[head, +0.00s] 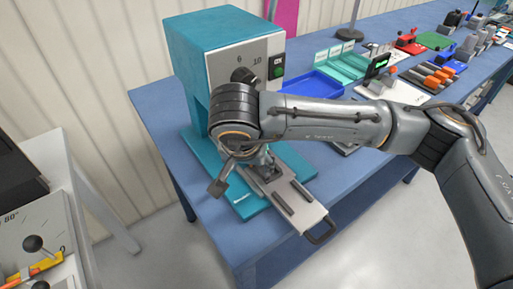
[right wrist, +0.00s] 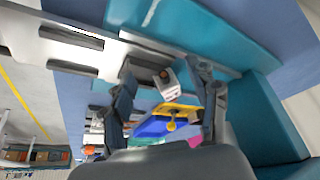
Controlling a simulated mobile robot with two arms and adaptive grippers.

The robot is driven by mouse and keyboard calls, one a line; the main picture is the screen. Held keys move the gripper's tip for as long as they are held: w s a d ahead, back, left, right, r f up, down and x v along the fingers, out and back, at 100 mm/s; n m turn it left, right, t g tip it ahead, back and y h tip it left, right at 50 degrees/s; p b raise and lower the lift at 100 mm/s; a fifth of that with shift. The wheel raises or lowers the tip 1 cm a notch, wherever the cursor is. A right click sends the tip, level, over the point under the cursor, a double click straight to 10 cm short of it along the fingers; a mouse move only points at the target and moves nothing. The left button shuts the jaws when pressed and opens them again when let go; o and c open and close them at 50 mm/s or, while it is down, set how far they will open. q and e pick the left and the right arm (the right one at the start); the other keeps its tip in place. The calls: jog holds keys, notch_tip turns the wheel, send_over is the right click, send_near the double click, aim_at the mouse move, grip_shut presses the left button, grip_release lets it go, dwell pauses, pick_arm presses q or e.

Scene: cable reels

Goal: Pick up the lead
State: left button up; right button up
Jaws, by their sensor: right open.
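I cannot pick out a lead for certain in either view. My right gripper (head: 243,172) is low over the base of a teal machine (head: 212,32), above a grey metal slide (head: 299,208) with a dark loop handle. In the right wrist view its two dark fingers (right wrist: 165,92) stand apart. A small grey block with a dark, orange-ringed end (right wrist: 168,80) shows between them, with a yellow and blue piece (right wrist: 172,122) beyond. Whether the fingers touch the block I cannot tell. My forearm hides part of the machine front. My left gripper is not in view.
The blue bench (head: 160,100) runs to the upper right, with a blue tray (head: 316,84), teal bins (head: 345,66) and several coloured parts behind my arm. At the lower left stands a grey panel (head: 35,222) with a black-knobbed lever and an orange strip. Floor shows between them.

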jog(key=shift+w+d, duration=0.1)
jog(key=shift+w, duration=0.35)
jog(key=w, duration=0.1)
jog(key=w+p, duration=0.1)
jog(key=w, duration=0.1)
jog(key=w+d+p, duration=0.1)
jog(key=w, duration=0.1)
jog(key=shift+f, duration=0.15)
jog(key=shift+w+f, duration=0.15)
jog(key=shift+f, duration=0.35)
jog(key=shift+a, duration=0.1)
jog(key=c, duration=0.4)
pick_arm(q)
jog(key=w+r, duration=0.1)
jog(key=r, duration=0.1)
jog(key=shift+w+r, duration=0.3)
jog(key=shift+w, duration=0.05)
pick_arm(e)
grip_shut()
